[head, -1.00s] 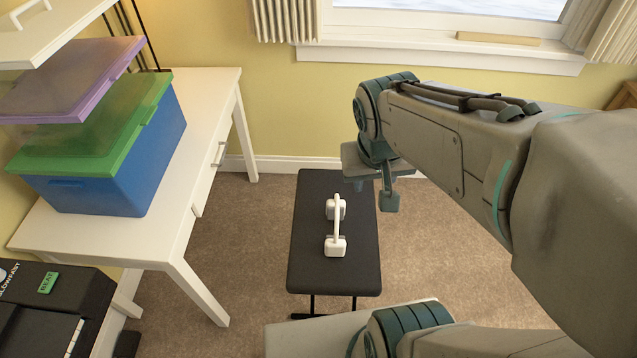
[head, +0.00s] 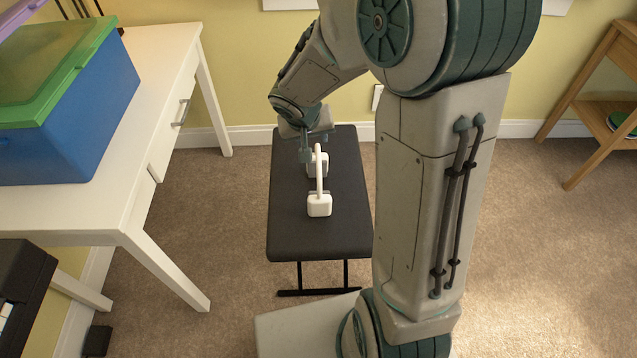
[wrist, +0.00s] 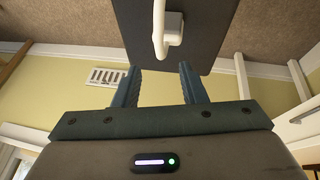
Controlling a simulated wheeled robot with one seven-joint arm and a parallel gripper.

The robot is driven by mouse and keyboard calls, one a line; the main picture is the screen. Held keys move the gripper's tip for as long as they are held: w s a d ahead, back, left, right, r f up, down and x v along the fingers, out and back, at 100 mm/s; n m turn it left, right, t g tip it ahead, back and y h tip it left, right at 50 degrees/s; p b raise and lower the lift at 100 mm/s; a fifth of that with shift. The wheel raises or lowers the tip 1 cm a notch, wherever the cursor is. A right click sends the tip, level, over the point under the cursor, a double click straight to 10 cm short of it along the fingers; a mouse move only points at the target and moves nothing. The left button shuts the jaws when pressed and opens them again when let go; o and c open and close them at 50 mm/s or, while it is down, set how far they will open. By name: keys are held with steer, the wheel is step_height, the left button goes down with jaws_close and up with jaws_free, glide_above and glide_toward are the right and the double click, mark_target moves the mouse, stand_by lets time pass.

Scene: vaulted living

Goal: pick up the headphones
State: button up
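The white headphones (head: 319,190) lie on the black padded bench in the head view, with their band standing up between the two ear cups. Part of them shows at the top of the wrist view (wrist: 166,32), beyond my fingertips. My gripper (head: 314,150) is at the far end of the bench, close to the far ear cup and partly overlapping it in the picture. In the wrist view my gripper (wrist: 158,78) has its two fingers spread apart with nothing between them. Whether a finger touches the headphones cannot be told.
The black bench (head: 285,225) stands on brown carpet. A white desk (head: 150,90) with a blue, green-lidded box (head: 75,120) stands at left. A black keyboard-like item (head: 25,285) is at lower left. A wooden shelf unit (head: 600,90) stands at far right.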

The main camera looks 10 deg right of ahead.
mark_target(317, 150)
steer(key=b+x, duration=0.2)
steer(key=x, duration=0.7)
steer(key=shift+f, duration=0.25)
steer(key=shift+c, duration=0.4)
jaws_close()
